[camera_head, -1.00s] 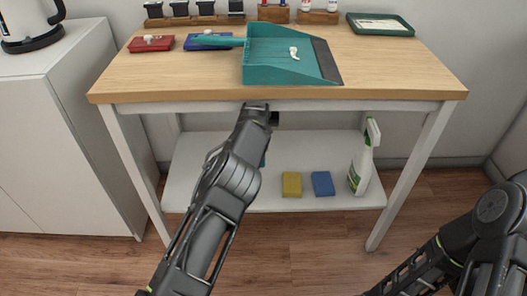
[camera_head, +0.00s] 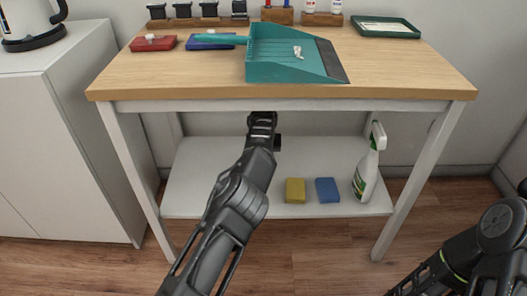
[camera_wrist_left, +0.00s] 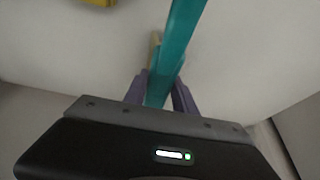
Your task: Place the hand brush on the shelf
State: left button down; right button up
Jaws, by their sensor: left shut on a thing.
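My left gripper (camera_head: 264,122) reaches under the front edge of the table, above the white lower shelf (camera_head: 205,180). In the left wrist view, the gripper (camera_wrist_left: 160,92) is shut on the teal handle of the hand brush (camera_wrist_left: 178,45). A small pale yellowish part, perhaps bristles, shows beside the handle. The pale shelf surface lies behind it; I cannot tell whether the brush touches it. In the head view the brush is hidden by my left arm. My right gripper is out of view; only part of the right arm shows at the lower right.
On the shelf are a yellow sponge (camera_head: 295,190), a blue sponge (camera_head: 327,190) and a spray bottle (camera_head: 367,165). A teal dustpan (camera_head: 283,68) lies on the wooden tabletop (camera_head: 160,80) above. The shelf's left part looks clear.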

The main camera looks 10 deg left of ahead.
pick_arm(q)
jog(key=shift+f, duration=0.25)
jog(key=shift+s+f+b, duration=0.1)
jog(key=shift+f+b, duration=0.25)
jog(key=shift+f, duration=0.2)
jog(key=c, duration=1.5)
grip_release()
jog(key=shift+f, duration=0.1)
jog(key=shift+o, duration=1.1)
jog(key=shift+f, duration=0.2)
jog(key=shift+o, duration=1.3)
jog(key=shift+r, duration=0.2)
jog(key=shift+r, duration=0.15)
